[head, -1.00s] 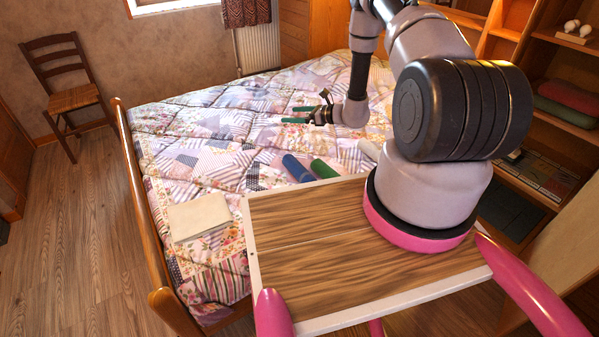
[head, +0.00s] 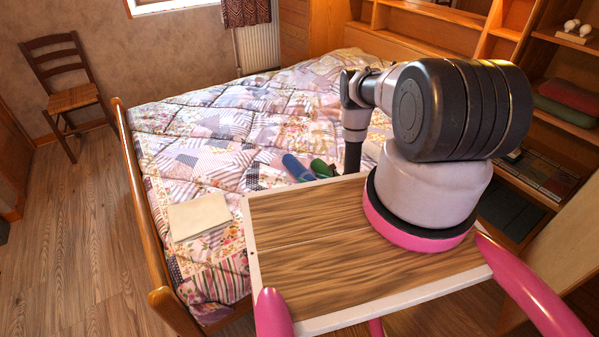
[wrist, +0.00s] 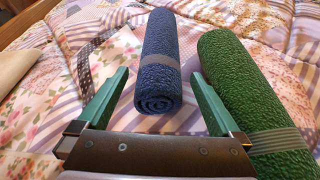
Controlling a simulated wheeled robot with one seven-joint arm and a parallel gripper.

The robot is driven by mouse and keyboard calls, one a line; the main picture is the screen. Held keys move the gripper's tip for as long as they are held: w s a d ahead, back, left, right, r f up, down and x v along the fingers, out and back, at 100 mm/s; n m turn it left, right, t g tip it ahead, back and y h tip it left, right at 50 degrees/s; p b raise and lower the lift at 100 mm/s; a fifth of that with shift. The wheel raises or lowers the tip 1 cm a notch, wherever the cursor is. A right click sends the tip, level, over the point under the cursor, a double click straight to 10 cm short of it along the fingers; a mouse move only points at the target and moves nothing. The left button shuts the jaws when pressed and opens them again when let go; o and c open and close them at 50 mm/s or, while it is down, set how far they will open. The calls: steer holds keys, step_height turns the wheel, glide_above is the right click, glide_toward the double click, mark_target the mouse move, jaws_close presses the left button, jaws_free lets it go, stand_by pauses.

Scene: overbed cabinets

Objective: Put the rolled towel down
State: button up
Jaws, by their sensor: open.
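A blue rolled towel (head: 298,168) with a grey band lies on the patterned bed. In the wrist view the blue towel (wrist: 160,62) points away from me, its spiral end nearest. My gripper (wrist: 160,73) is open, with one green finger on each side of the blue towel's near end in the picture and gaps between. I cannot tell how far above the towel the fingers are. A green rolled towel (wrist: 250,95) with a grey-green band lies to the right, close beside the right finger. In the head view the green towel (head: 318,165) is partly hidden by my gripper.
A folded cream cloth (head: 199,216) lies at the bed's near left, by the wooden bed frame (head: 139,190). The quilt (head: 225,130) is clear behind the towels. Wooden shelves (head: 560,90) stand at the right. A chair (head: 68,95) stands at the far left.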

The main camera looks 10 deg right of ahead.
steer(key=shift+x, duration=2.75)
steer(key=c, duration=1.4)
step_height(320, 180, up, 11)
steer(key=shift+w+f, duration=0.1)
steer(key=shift+f, duration=0.15)
steer(key=shift+m+h, duration=0.6)
steer(key=shift+h, duration=0.1)
steer(key=s+r, duration=0.1)
steer(key=r, duration=1.5)
steer(key=s+d+r, duration=0.1)
steer(key=r, duration=1.6)
steer(key=s+d+r, duration=0.1)
steer(key=s+r, duration=0.1)
steer(key=r, duration=1.5)
steer(key=shift+d, duration=0.2)
